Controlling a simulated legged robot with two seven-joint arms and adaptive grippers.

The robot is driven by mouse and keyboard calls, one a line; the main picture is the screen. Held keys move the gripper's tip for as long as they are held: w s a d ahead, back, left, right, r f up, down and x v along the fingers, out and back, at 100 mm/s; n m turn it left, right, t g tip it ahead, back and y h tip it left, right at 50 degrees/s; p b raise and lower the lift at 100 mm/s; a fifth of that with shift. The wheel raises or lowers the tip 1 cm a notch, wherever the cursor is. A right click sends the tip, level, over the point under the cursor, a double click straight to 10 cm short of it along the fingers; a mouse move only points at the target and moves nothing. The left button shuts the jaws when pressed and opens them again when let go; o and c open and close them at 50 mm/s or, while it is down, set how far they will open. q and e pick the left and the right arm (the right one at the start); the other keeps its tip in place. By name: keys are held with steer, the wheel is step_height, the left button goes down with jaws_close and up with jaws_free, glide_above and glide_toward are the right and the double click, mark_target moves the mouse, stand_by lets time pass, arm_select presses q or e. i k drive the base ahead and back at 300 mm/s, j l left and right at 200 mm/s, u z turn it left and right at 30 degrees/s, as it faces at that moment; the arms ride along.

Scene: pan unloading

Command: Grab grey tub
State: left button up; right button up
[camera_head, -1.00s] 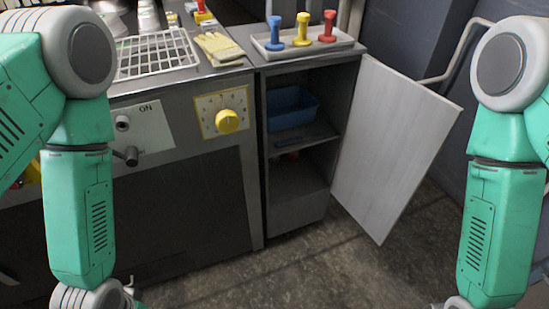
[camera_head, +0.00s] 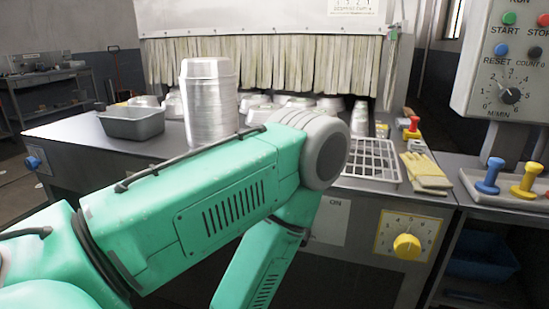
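The grey tub (camera_head: 133,122) is a shallow rectangular container. It stands upright on the left end of the metal counter, left of a tall stack of silver pans (camera_head: 210,102). One green arm of mine crosses the lower left and middle of the view, in front of the counter. Neither of my grippers is in view, so I cannot see what they hold.
Several more silver pans lie behind the stack, before a strip curtain (camera_head: 262,66). A white wire rack (camera_head: 371,160) and yellow gloves (camera_head: 426,171) lie to the right. A control box (camera_head: 508,62) stands at the right edge.

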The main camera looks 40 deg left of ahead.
mark_target(138, 122)
steer(key=u, duration=2.3)
steer(key=i+j+z, duration=0.15)
steer(key=z, duration=0.35)
steer(key=j+z, duration=0.25)
steer(key=z, duration=0.25)
steer(key=i+j+z, duration=0.1)
steer(key=j+z, duration=0.2)
steer(key=z, duration=0.2)
